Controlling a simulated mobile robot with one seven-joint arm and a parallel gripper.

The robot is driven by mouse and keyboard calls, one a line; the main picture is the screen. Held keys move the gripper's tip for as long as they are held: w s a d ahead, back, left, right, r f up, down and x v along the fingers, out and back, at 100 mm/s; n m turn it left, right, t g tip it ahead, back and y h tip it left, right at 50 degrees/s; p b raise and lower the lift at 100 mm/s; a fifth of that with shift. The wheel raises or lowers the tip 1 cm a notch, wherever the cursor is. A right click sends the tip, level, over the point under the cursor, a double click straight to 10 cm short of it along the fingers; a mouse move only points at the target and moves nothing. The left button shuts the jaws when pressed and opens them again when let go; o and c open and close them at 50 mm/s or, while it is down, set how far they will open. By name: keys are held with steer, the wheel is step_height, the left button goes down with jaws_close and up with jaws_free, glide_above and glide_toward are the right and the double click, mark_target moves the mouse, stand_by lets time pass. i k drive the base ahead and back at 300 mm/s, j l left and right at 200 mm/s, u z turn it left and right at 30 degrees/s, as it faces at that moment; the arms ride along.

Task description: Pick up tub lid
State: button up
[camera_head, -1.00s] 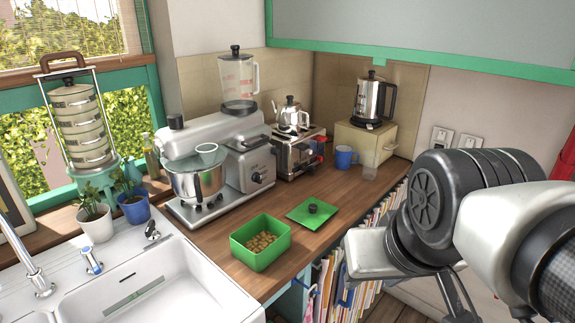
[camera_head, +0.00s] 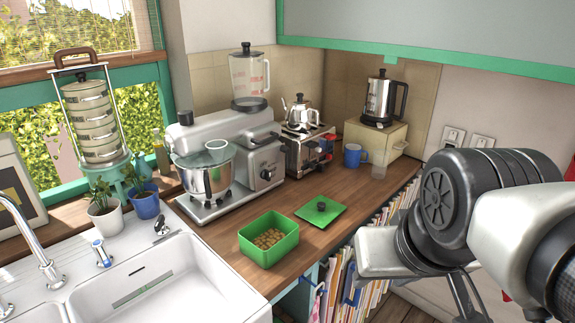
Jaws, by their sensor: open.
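The tub lid (camera_head: 333,217) is a flat green square with a dark round knob. It lies on the wooden counter, knob up, to the right of the green tub (camera_head: 263,257). The tub is open and holds small brown pieces. My gripper (camera_head: 472,303) shows only in part at the lower right, below my dark wrist joint, cut off by the bottom edge. Its dark fingers are open and hold nothing that I can see. It is apart from the lid, to the right of it and nearer the camera.
A stand mixer (camera_head: 215,135) with a steel bowl stands behind the tub. A toaster (camera_head: 308,150), a blue mug (camera_head: 352,155) and a kettle (camera_head: 380,98) on a box stand farther back. The sink (camera_head: 170,285) is at front left; books (camera_head: 340,280) stand below the counter edge.

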mark_target(321, 211)
steer(key=u, duration=0.65)
steer(key=i+l+u, duration=0.1)
steer(key=l+u, duration=0.15)
steer(key=i+l+u, duration=0.1)
steer(key=l+u, duration=0.15)
steer(key=l, duration=0.2)
steer(key=l+u, duration=0.25)
steer(key=i+l, duration=0.1)
steer(key=l, duration=0.5)
steer(key=l+u, duration=0.1)
steer(key=l, duration=0.55)
steer(key=i, duration=0.05)
